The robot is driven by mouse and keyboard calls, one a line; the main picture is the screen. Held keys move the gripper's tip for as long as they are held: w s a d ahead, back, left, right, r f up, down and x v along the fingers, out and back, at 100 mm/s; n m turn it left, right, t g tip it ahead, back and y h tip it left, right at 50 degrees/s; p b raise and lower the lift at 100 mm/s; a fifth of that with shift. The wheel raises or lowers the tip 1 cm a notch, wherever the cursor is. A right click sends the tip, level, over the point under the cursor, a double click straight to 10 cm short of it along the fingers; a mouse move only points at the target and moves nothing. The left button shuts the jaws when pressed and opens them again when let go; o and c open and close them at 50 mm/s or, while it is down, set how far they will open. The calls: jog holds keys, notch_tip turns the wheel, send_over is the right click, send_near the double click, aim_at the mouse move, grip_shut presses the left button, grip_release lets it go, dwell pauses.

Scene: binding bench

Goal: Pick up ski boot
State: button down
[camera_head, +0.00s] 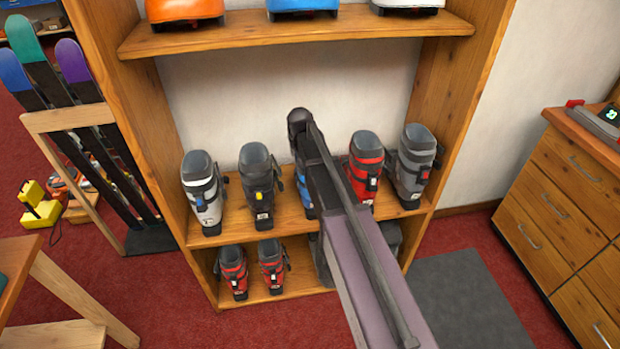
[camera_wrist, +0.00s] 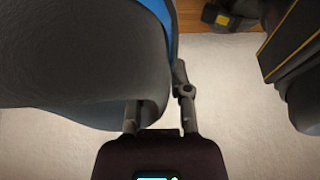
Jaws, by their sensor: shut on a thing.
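The blue and grey ski boot (camera_head: 307,203) stands on the middle shelf, mostly hidden behind my arm in the head view. In the wrist view the same boot (camera_wrist: 90,55) fills the upper left, with its grey cuff and a strip of blue shell showing. My gripper (camera_wrist: 158,100) is shut on the rim of the boot's cuff, one finger on each side of its wall. The gripper's fingers are hidden in the head view. I cannot tell whether the boot touches the shelf.
A black boot (camera_head: 260,186) and a white-grey boot (camera_head: 203,192) stand to the left. A red boot (camera_head: 365,168) and a grey boot (camera_head: 414,166) stand close on the right. Red boots (camera_head: 233,270) sit on the lower shelf. The upper shelf (camera_head: 240,33) overhangs.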

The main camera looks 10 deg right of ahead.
jog(key=shift+r, duration=0.15)
jog(key=shift+r+p, duration=1.65)
jog(key=shift+p, duration=0.2)
jog(key=s+d+r+p, duration=0.1)
jog(key=s+d, duration=0.3)
jog(key=s, duration=1.1)
jog(key=shift+s+r, duration=0.2)
